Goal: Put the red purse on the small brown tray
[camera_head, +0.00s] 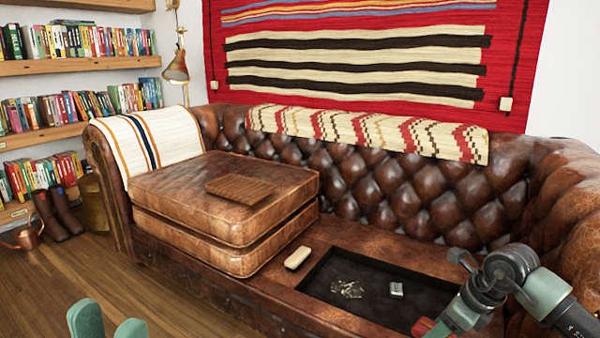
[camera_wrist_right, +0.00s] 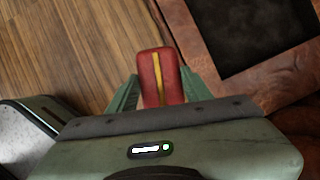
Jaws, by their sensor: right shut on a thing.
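The red purse (camera_wrist_right: 153,66), with a yellow stripe, is held between the two green fingers of my right gripper (camera_wrist_right: 160,88) in the right wrist view. In the head view a bit of the red purse (camera_head: 422,326) shows at the lower right, beside my right arm and at the front edge of the sofa. The small brown tray (camera_head: 240,188) looks like a flat, slatted wooden piece. It lies bare on top of the stacked leather cushions, well to the left of the purse. My left gripper (camera_head: 108,326) shows its two green fingertips apart, with nothing seen between them, at the bottom left.
The stacked cushions (camera_head: 225,205) rise above the brown leather sofa seat. The sofa's backrest and right armrest bound the space; wood floor is open in front.

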